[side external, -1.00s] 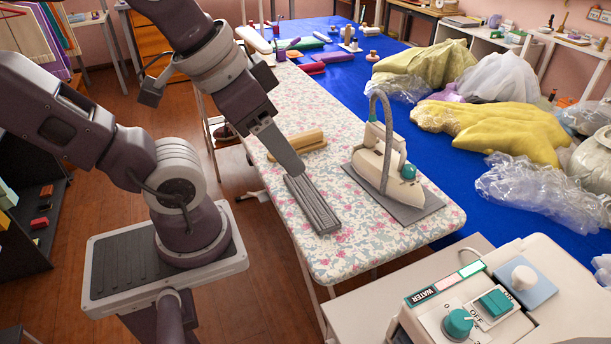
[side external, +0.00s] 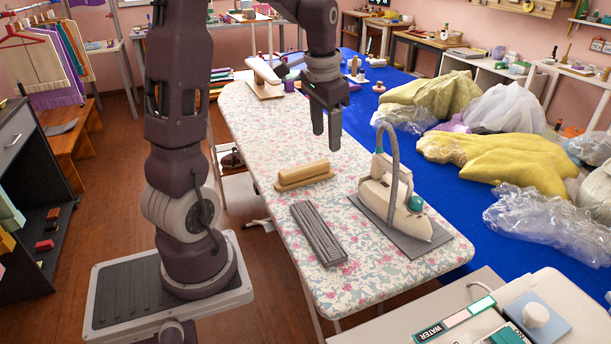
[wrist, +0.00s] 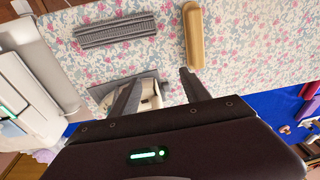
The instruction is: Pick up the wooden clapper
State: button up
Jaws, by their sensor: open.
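The wooden clapper (side external: 304,175) is a light tan block with rounded ends, lying on the floral ironing board (side external: 372,265). In the wrist view the clapper (wrist: 193,36) lies beyond the right fingertip. My gripper (side external: 327,140) is open and empty, pointing down above the board, behind and to the right of the clapper in the side view. Its two fingers (wrist: 160,88) are spread apart in the wrist view and do not touch the clapper.
A grey ribbed block (side external: 318,233) lies in front of the clapper. A cream iron (side external: 392,192) with an arched grey hose stands on a grey mat (side external: 432,238) to the right. Sewing items lie at the board's far end. A blue table (side external: 462,205) with fabrics runs alongside.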

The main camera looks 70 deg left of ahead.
jog(key=g+h, duration=0.1)
send_over(305, 166)
jog(key=f, duration=0.8)
jog(key=shift+s+d+f, duration=0.1)
jog(key=shift+s+f, duration=0.25)
jog(key=shift+f, duration=0.05)
jog(key=f, duration=0.7)
jog(key=shift+w+f, duration=0.2)
jog(key=shift+w, duration=0.15)
grip_shut()
